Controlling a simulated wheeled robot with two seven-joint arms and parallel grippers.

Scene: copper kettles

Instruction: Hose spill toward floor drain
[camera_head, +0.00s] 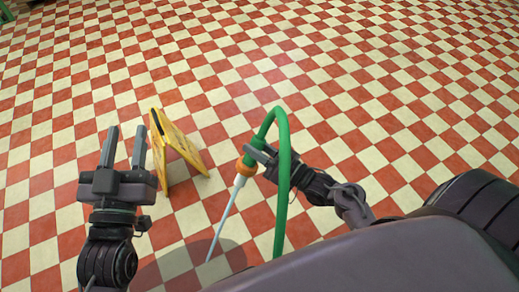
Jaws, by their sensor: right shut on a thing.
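My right gripper (258,150) is shut on the green hose (284,160) close to its orange collar (246,168). The hose arches up over the gripper and hangs down toward the bottom of the picture. Below the collar is a pale tip, and a thin whitish line (222,224) runs from it down to the left; I cannot tell whether it is a rod or water. My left gripper (125,138) is open and empty, fingers pointing up the picture. A darker patch (175,266) lies on the floor at the bottom; shadow or wet, I cannot tell. I see no drain.
A yellow folding floor sign (180,147) stands just right of my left gripper. The red and cream checkered floor (340,70) is clear beyond it. A green object (5,14) shows at the top left corner.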

